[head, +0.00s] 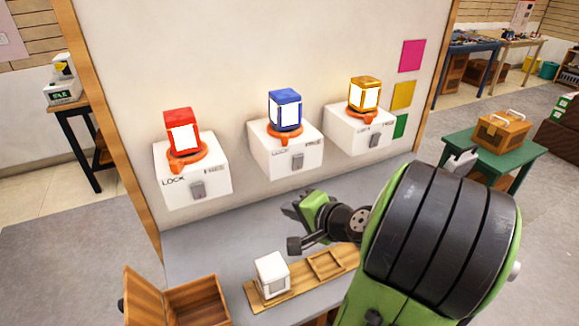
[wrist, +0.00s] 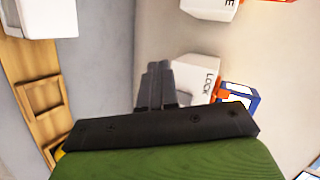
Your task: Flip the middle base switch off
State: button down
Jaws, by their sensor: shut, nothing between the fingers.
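The middle base (head: 285,155) is a white box on the upright panel, marked LOCK on its left and FREE on its right. It carries a blue lantern (head: 285,108) on an orange ring. Its grey switch (head: 297,161) is on the front face; I cannot tell which way it is set. My gripper (head: 290,208) is shut and empty, below the middle base in the head view. The blue lantern (wrist: 237,95) shows there too.
Left is a base with a red lantern (head: 181,130); right, one with a yellow lantern (head: 363,94). Below, a white block (head: 271,275) sits on a wooden tray (head: 310,272), beside an open wooden box (head: 198,302). My arm covers the lower right.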

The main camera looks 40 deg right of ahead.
jog(key=s+d+r+m+t+h, duration=0.2)
jog(key=s+d+m+h, duration=0.2)
jog(key=d, duration=0.4)
jog(key=shift+s+r+m+t+b, duration=0.25)
jog(key=shift+s+m+t+b, duration=0.1)
jog(key=shift+s+m, duration=0.2)
jog(key=p, duration=0.6)
send_near(299, 160)
jog(key=x, duration=0.6)
jog(key=shift+w+d+f, duration=0.1)
jog(key=shift+w, duration=0.15)
